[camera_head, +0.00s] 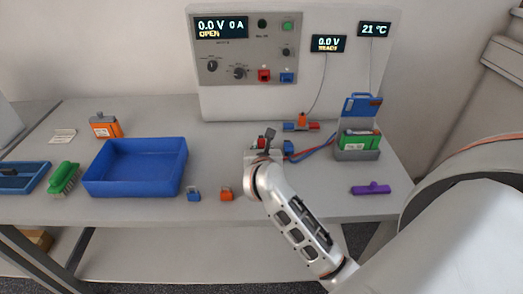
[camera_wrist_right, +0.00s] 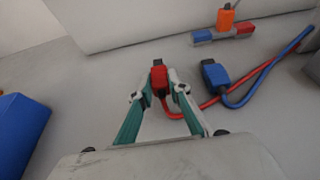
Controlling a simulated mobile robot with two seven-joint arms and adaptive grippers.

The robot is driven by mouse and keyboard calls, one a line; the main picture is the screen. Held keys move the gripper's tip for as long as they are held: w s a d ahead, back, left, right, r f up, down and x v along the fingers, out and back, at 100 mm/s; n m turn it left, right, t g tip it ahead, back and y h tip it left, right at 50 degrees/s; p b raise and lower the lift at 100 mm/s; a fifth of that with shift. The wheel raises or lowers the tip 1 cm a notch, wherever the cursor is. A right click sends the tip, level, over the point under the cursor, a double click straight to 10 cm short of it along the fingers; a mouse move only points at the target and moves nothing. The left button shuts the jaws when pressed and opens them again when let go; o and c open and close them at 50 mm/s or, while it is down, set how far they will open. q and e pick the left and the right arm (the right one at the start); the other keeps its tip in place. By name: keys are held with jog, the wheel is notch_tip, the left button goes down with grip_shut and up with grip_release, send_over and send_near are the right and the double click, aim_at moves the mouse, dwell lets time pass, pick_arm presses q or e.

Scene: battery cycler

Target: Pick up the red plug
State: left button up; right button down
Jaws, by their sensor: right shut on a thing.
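The red plug (camera_wrist_right: 159,79) sits between the two fingertips of my right gripper (camera_wrist_right: 157,84) in the right wrist view, with its dark tip pointing away from me. The gripper is shut on it. A red cable runs from the plug to the right. In the head view my right gripper (camera_head: 264,150) is over the middle of the table, and the red plug (camera_head: 262,142) shows just beyond it, partly hidden. I cannot tell whether the plug touches the table. My left gripper is not in view.
The blue plug (camera_wrist_right: 214,74) lies to the right with its blue cable. A red and blue block with an orange top (camera_head: 301,124) stands behind. A blue tray (camera_head: 184,178) is at left; a grey holder with a green battery (camera_head: 357,154) is at right. The cycler panel (camera_head: 248,80) stands at the back.

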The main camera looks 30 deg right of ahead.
aim_at(262, 147)
notch_tip(262, 147, up, 18)
jog(key=p, duration=0.2)
jog(key=shift+r, duration=0.1)
